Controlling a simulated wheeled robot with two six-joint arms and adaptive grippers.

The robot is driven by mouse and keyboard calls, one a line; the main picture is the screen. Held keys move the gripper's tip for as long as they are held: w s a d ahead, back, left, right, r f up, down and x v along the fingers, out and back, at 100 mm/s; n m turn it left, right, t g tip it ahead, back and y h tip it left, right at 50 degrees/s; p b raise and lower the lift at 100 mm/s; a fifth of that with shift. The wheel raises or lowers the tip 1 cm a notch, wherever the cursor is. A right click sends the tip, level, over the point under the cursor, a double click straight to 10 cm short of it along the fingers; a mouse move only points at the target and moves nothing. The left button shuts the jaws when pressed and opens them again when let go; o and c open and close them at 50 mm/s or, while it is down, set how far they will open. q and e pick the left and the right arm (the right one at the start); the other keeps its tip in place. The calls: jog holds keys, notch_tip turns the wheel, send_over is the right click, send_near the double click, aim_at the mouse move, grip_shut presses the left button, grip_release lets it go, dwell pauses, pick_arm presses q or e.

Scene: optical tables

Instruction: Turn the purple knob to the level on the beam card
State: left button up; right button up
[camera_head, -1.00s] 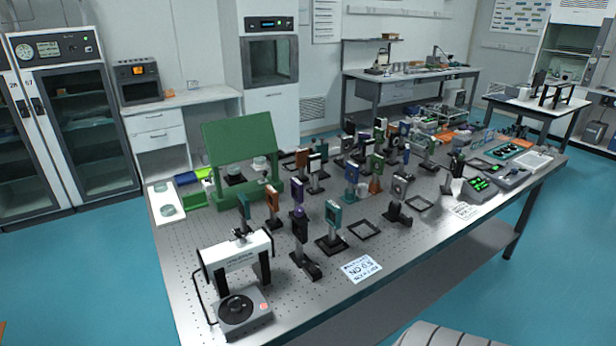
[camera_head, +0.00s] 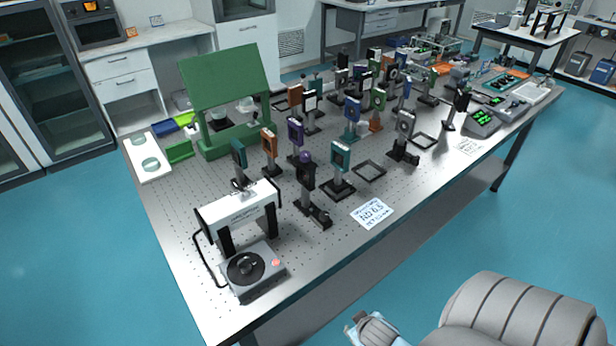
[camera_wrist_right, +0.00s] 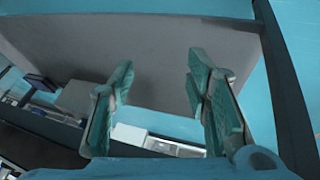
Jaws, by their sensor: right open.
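A purple knob (camera_head: 305,157) sits on top of a dark post-mounted holder near the front of the optical table (camera_head: 330,240). A white card (camera_head: 372,212) with printed text, seemingly "ND 0.5", lies flat by the table's front edge, right of that holder. I cannot tell whether it is the beam card. My right gripper (camera_wrist_right: 155,95) is open and empty in the right wrist view, with a grey surface behind it. In the head view only part of a grey arm of mine shows at the bottom. My left gripper is not in view.
A white bridge-shaped unit (camera_head: 240,205) and a grey box with a black dial (camera_head: 245,268) stand at the near left corner. Several post-mounted optics crowd the middle. A green stand (camera_head: 225,90) is at the back left. The front right edge strip is mostly clear.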

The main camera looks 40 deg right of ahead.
jog(key=w+d+r+m+t+h, duration=0.1)
jog(key=w+d+r+t+h, duration=0.15)
jog(key=r, duration=0.35)
jog(key=w+d+r+m+t+h, duration=0.1)
jog(key=w+d+r, duration=0.25)
jog(key=r, duration=0.35)
jog(key=n+t+y+b, duration=0.2)
jog(key=t+y, duration=0.3)
jog(key=t, duration=0.5)
send_near(308, 156)
jog(key=w, duration=0.6)
jog(key=w+d, duration=0.1)
jog(key=w, duration=0.3)
jog(key=shift+f+p, duration=0.1)
jog(key=shift+p, duration=0.3)
jog(key=shift+w+f, duration=0.1)
jog(key=shift+w, duration=0.5)
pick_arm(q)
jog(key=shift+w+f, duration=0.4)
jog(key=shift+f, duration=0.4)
pick_arm(e)
jog(key=shift+d, duration=0.1)
